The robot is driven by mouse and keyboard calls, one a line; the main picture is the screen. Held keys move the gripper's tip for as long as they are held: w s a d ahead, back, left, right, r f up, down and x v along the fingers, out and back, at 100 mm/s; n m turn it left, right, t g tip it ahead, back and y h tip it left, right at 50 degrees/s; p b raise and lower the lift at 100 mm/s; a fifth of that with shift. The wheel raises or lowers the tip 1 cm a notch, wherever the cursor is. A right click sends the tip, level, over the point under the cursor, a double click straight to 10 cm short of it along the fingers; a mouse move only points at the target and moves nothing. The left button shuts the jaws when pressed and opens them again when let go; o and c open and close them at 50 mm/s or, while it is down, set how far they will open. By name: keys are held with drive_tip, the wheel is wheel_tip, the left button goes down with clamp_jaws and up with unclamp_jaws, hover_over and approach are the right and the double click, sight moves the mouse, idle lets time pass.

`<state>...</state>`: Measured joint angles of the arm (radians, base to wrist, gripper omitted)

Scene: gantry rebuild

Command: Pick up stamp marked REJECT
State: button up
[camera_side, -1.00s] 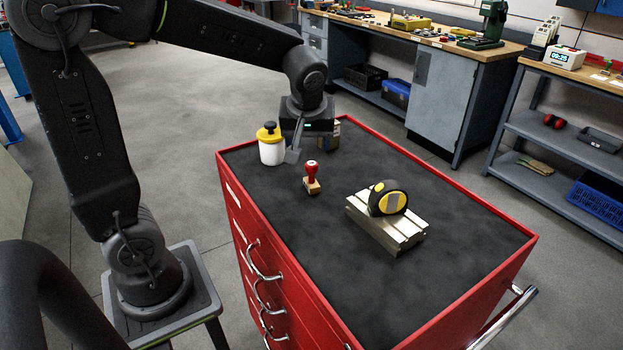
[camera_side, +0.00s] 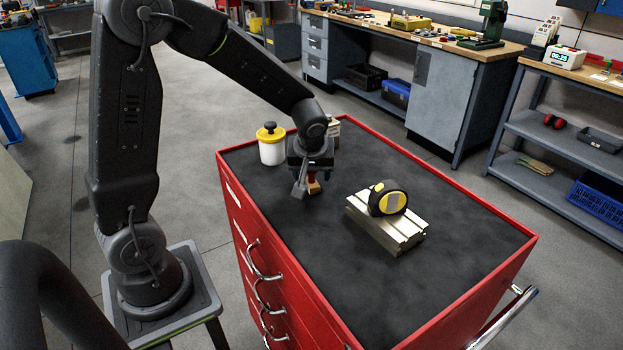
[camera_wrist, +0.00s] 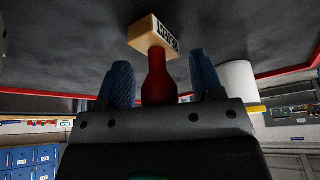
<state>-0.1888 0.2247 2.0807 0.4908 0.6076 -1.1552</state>
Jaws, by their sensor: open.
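The stamp (camera_wrist: 154,78) has a red handle and a light wooden block. In the wrist view its block end carries dark lettering that appears to read REJECT. It stands on the dark top of the red tool cabinet. In the side view only part of the stamp (camera_side: 314,187) shows, behind my gripper (camera_side: 304,187). In the wrist view my gripper (camera_wrist: 162,82) is open, with one blue-padded finger on each side of the red handle. I cannot tell whether either finger touches it.
A white jar with a yellow lid (camera_side: 271,146) stands close behind the gripper. A yellow and black tape measure (camera_side: 388,198) rests on a slotted metal block (camera_side: 372,222) to the right. A small box (camera_side: 333,128) is behind the wrist. The cabinet's front top (camera_side: 400,290) is clear.

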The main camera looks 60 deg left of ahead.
drive_tip(key=shift+c, duration=0.3)
drive_tip(key=c, duration=0.9)
